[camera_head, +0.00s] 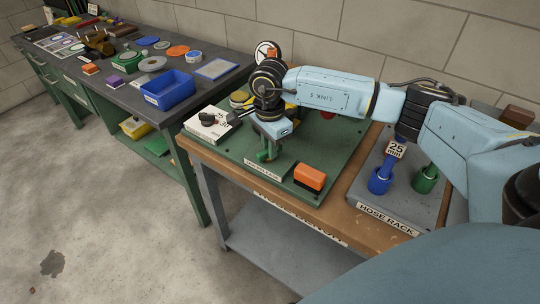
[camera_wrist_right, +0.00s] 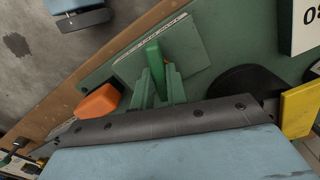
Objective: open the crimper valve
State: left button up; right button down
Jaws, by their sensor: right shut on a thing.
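My right gripper (camera_head: 266,148) is over the green board (camera_head: 235,157) on the wooden-edged bench, pointing down. In the right wrist view its fingers (camera_wrist_right: 160,88) are closed around a green upright handle (camera_wrist_right: 154,58), which I take as the valve's handle. The handle stands on a green plate with a white label strip (camera_wrist_right: 150,38) along its edge; the lettering is too small to read surely. The gripper hides much of the handle in the head view. An orange block (camera_head: 310,177) sits to the right of the handle, apart from the gripper. My left gripper does not show clearly.
A white box with a black knob (camera_head: 208,121) stands left of the gripper. A hose rack (camera_head: 387,217) with blue (camera_head: 380,181) and green (camera_head: 425,178) fittings is at the right. A dark bench (camera_head: 118,85) with a blue bin (camera_head: 168,90) stands at the left.

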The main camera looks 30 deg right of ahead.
jog(key=c, duration=1.3)
grip_release()
jog(key=shift+r+p, duration=0.9)
jog(key=shift+r, duration=0.45)
jog(key=shift+m, duration=0.9)
jog(key=shift+f, duration=0.15)
